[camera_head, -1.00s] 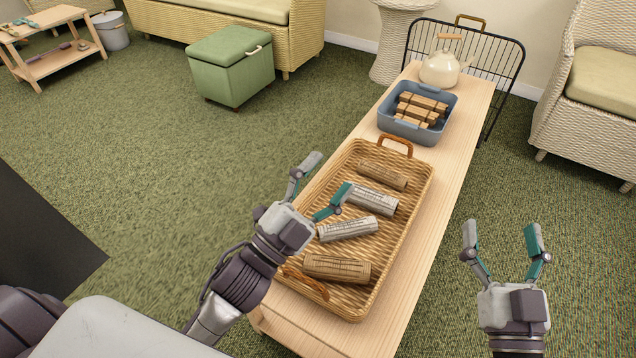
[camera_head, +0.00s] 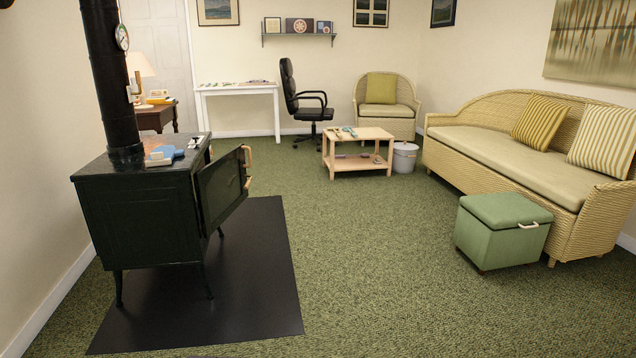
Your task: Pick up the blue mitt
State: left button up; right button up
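A small blue item that looks like the mitt (camera_head: 170,152) lies on the flat top of the dark stove (camera_head: 135,205) at the left. It is small in the view, so its exact shape is hard to tell. A pale object and a small grey-white item lie close beside it on the stove top. Neither of my grippers shows in the current view.
The stove's door (camera_head: 222,188) stands open toward the right, above a black floor mat (camera_head: 250,285). A black stovepipe (camera_head: 103,75) rises behind the top. A green storage ottoman (camera_head: 502,230) and wicker sofa (camera_head: 525,150) stand right. Green carpet between is clear.

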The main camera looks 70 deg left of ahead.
aim_at(162, 155)
jog(key=u, duration=3.1)
